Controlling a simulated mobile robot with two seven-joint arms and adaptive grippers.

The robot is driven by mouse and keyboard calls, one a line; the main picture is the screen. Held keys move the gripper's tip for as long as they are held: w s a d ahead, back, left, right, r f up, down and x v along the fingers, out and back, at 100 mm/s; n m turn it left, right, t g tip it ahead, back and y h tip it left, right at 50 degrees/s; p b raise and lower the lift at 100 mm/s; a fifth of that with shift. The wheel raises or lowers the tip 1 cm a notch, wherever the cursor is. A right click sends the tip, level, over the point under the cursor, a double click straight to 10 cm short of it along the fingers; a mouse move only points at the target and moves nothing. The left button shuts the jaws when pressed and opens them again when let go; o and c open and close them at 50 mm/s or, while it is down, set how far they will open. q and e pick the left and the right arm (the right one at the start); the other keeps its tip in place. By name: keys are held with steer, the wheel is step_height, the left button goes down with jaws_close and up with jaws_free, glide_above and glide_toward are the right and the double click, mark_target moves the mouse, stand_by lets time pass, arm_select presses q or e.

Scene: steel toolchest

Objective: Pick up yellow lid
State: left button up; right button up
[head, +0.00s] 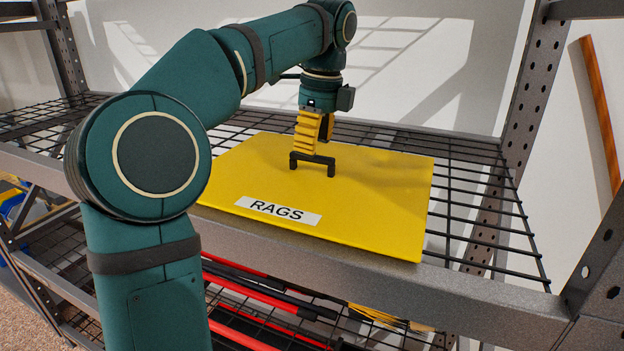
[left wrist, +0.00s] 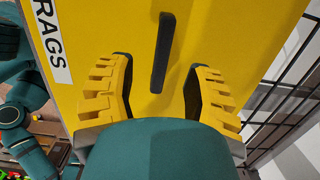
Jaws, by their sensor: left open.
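The yellow lid (head: 370,205) lies flat on the wire shelf, with a white RAGS label (head: 278,211) along its front edge. A black bar handle (head: 313,161) stands up at the middle of the lid. My left gripper (head: 318,150) points down just above the handle. In the left wrist view, its yellow fingers are apart, one on each side of the handle (left wrist: 163,52), and the lid (left wrist: 110,30) fills most of the picture behind them. My right gripper is not seen.
The wire shelf (head: 480,215) has a grey steel front beam (head: 465,300) and perforated uprights (head: 525,85) at its corners. Red-handled tools (head: 240,340) lie on the shelf below. The wire to the right of the lid is bare.

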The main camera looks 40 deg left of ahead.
mark_target(312, 172)
arm_select(q)
steer(key=f, duration=0.3)
steer(key=f+b, duration=0.1)
steer(key=shift+a+f, duration=0.2)
steer(key=shift+a, duration=0.1)
jaws_close()
